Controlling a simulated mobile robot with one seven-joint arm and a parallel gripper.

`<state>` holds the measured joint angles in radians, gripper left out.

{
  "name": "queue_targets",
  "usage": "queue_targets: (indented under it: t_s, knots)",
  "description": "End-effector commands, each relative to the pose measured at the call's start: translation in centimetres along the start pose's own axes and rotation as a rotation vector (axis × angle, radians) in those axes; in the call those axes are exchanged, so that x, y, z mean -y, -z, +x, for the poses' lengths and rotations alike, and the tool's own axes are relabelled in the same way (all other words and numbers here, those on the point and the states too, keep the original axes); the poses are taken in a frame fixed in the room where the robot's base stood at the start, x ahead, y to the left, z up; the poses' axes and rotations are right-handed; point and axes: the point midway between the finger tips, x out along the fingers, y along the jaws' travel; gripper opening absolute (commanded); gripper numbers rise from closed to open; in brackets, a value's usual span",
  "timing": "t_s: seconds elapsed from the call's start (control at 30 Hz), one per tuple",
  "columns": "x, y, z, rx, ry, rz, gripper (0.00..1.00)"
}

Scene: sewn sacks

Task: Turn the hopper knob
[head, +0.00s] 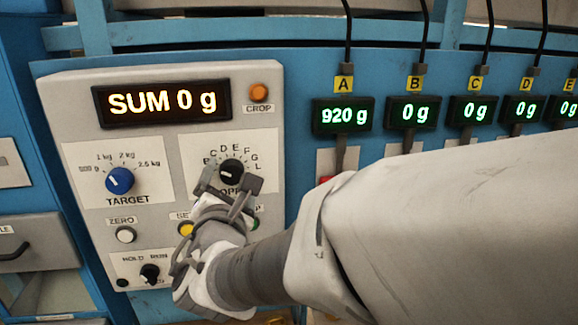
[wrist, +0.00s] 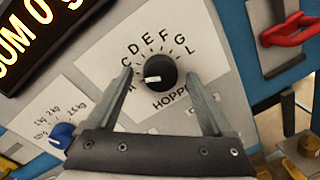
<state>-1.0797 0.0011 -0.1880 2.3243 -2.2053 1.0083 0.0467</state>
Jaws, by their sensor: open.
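The hopper knob (head: 230,172) is black with a white pointer line, on a white plate lettered in an arc up to G and L. In the wrist view the knob (wrist: 161,70) has its pointer toward the left, near the start of the arc; the left finger partly hides the letters there. My gripper (head: 232,182) is open, with one finger on each side of the knob. In the wrist view my gripper (wrist: 157,76) shows gaps between both fingers and the knob. The HOPPER label is partly hidden by the right finger.
The panel display (head: 163,102) reads SUM 0 g. A blue target knob (head: 120,180) sits left, with a white zero button (head: 126,235) and a black hold/run switch (head: 149,272) below. Display A (head: 343,116) reads 920 g; displays B to E read 0 g. A red handle (wrist: 288,31) is right.

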Motion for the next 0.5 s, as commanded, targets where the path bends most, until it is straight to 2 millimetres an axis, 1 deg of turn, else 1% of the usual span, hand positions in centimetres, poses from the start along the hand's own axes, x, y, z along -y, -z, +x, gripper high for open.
queue_targets:
  t_s: [0.3, 0.37, 0.5]
  knots:
    - [0.04, 0.0, 0.24, 0.0, 0.001, 0.0, 0.85]
    - [0.03, 0.0, 0.23, 0.0, 0.001, 0.0, 0.74]
    - [0.03, -0.01, 0.22, 0.0, 0.001, 0.0, 0.49]
